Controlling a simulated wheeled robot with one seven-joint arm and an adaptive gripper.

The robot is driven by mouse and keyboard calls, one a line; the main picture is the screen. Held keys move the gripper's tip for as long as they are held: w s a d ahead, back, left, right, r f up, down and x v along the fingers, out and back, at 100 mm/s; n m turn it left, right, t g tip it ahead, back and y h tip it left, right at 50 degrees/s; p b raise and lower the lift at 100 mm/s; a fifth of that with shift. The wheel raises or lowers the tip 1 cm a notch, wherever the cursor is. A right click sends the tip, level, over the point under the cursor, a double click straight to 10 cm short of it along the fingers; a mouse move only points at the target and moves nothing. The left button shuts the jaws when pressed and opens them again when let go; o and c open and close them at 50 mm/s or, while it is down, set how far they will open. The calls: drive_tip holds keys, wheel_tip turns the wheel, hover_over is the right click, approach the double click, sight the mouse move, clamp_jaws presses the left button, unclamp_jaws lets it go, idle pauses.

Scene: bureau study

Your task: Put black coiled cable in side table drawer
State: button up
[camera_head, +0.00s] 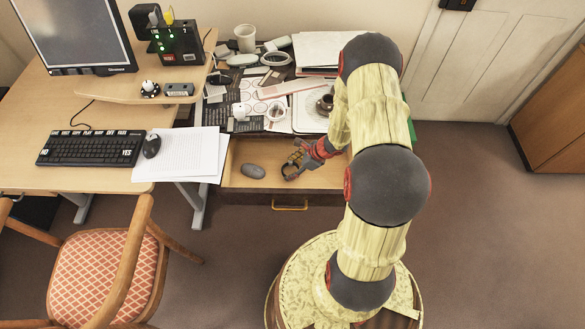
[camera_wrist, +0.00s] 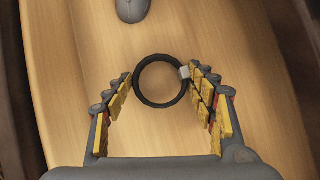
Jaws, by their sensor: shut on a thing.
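The black coiled cable (camera_wrist: 152,103) is a dark ring with a small pale piece on its right side in the wrist view. My gripper (camera_wrist: 161,76) is shut on it, with one finger at each side of the ring. In the head view my gripper (camera_head: 294,162) is over the right part of the open side table drawer (camera_head: 258,151), and the cable is hard to tell from the fingers. The drawer's pale wooden floor (camera_wrist: 190,137) shows below the cable in the wrist view. I cannot tell whether the cable touches it.
A grey mouse-shaped object (camera_head: 253,171) lies in the drawer, left of my gripper. The side table top is crowded with papers, a white cup (camera_head: 245,39) and small items. A desk with a keyboard (camera_head: 91,148) stands left, and a chair (camera_head: 105,265) front left.

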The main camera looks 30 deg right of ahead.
drive_tip(key=o, duration=1.1)
drive_tip(key=shift+f, duration=0.1)
drive_tip(key=shift+r, duration=0.2)
drive_tip(key=p+v, duration=0.5)
drive_tip(key=v, duration=0.7)
drive_tip(key=w+a+r+n+g, duration=0.1)
drive_tip(key=a+r+n, duration=0.6)
drive_tip(key=r, duration=0.6)
drive_tip(key=a+r+n, duration=0.7)
drive_tip(key=r, duration=0.6)
drive_tip(key=s+a+r+n+h, duration=0.2)
drive_tip(key=s+r+n, duration=0.4)
drive_tip(key=s+r, duration=0.2)
drive_tip(key=s+a+r+n+t+h, duration=0.1)
drive_tip(key=s+a+r+n+h, duration=0.1)
drive_tip(key=s+r+n, duration=0.5)
drive_tip(key=shift+s+a+r+n+t, duration=0.3)
drive_tip(key=shift+s+a+r, duration=0.2)
drive_tip(key=shift+a+r, duration=0.35)
drive_tip(key=shift+d, duration=0.1)
